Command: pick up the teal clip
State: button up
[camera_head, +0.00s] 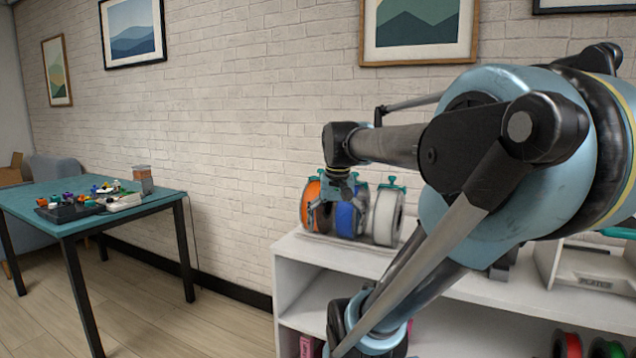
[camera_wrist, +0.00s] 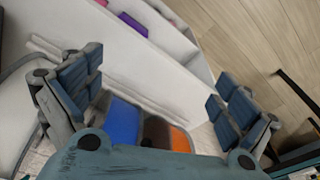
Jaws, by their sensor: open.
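A teal clip (camera_head: 392,185) sits on top of the white spool (camera_head: 387,218) at the right end of a row of spools on the white shelf unit. More teal shows above the blue spool (camera_head: 350,220), partly hidden by my gripper, so I cannot tell its shape. My gripper (camera_head: 339,212) hangs in front of the orange and blue spools, left of the white spool. In the wrist view its two padded fingers (camera_wrist: 155,98) are wide apart with nothing held between them. The blue and orange spools show low in that view; I cannot make out a clip there.
The white shelf unit (camera_head: 296,248) stands against the brick wall, with more spools and small boxes on its lower shelf. A teal-topped table (camera_head: 150,205) with small coloured parts stands at the left. Wooden floor between table and shelf is clear.

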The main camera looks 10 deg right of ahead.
jog(key=w+r+m+g, duration=0.2)
jog(key=w+r+m, duration=0.3)
jog(key=w+r, duration=2.1)
jog(key=f, duration=0.3)
jog(key=s+f, duration=0.1)
jog(key=f, duration=0.7)
jog(key=shift+s+a+f, duration=0.15)
jog(key=shift+s+f, duration=0.05)
jog(key=shift+s+d+f, duration=0.1)
jog(key=shift+f, duration=1.25)
jog(key=shift+s+d+f, duration=0.1)
jog(key=shift+f, duration=1.2)
jog(key=c, duration=0.9)
jog(key=shift+r, duration=0.1)
